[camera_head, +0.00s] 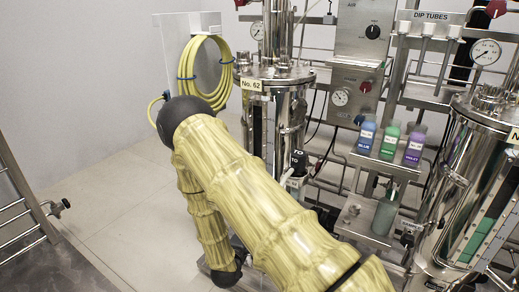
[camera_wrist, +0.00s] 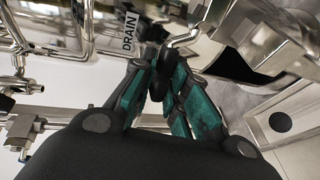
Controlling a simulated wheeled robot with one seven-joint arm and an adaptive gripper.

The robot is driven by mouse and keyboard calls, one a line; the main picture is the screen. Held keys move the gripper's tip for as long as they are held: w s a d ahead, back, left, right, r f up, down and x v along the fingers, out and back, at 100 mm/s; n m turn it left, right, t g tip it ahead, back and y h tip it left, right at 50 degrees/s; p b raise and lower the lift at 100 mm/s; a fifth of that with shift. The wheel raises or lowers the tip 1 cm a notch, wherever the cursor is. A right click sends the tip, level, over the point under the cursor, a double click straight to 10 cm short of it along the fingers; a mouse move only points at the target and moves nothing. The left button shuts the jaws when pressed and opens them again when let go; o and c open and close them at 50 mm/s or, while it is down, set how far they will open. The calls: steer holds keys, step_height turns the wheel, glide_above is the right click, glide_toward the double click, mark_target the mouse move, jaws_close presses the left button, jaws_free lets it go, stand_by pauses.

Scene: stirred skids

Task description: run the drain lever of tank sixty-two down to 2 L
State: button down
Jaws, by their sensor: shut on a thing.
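Tank sixty-two (camera_head: 288,112), a shiny steel vessel tagged "No. 62", stands behind my yellow-sleeved arm in the head view. A dark upright sight strip (camera_head: 258,130) shows on its front; I cannot read its level. In the wrist view the drain lever (camera_wrist: 183,38) is a bent metal rod with a black grip, beside a "DRAIN" label (camera_wrist: 130,32). My gripper (camera_wrist: 160,72), with green-padded fingers, is shut on the lever's black grip. The head view does not clearly show my gripper or the lever; my arm covers the tank's lower part.
A second tank (camera_head: 470,175) with a green-filled gauge stands at the right. Blue, green and violet bottles (camera_head: 390,143) sit on a rack between the tanks. A coiled yellow hose (camera_head: 205,75) hangs at the left. The floor (camera_head: 110,200) at left is clear beside a metal rail frame (camera_head: 25,205).

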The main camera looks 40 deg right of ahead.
stand_by(0.4)
steer(key=shift+w+d+m+g+h, duration=0.25)
steer(key=shift+m+g+h, duration=0.15)
steer(key=shift+g, duration=0.1)
steer(key=shift+w+d+m+g+h+p, duration=0.25)
steer(key=shift+d+m+g+h, duration=0.1)
steer(key=shift+m+g, duration=0.3)
steer(key=shift+w+d+m+g+h+p, duration=0.2)
steer(key=shift+m+g+h, duration=0.15)
steer(key=shift+m+g, duration=0.3)
steer(key=shift+s, duration=0.1)
steer(key=c, duration=1.5)
jaws_free()
steer(key=shift+f+p+v, duration=0.25)
steer(key=shift+p+v, duration=0.2)
steer(key=shift+v, duration=0.85)
steer(key=shift+f+p+v, duration=0.3)
steer(key=shift+p+v, duration=0.2)
steer(key=shift+v, duration=0.8)
steer(key=shift+f+p+v, duration=0.25)
steer(key=shift+p+v, duration=0.2)
steer(key=shift+v, duration=0.9)
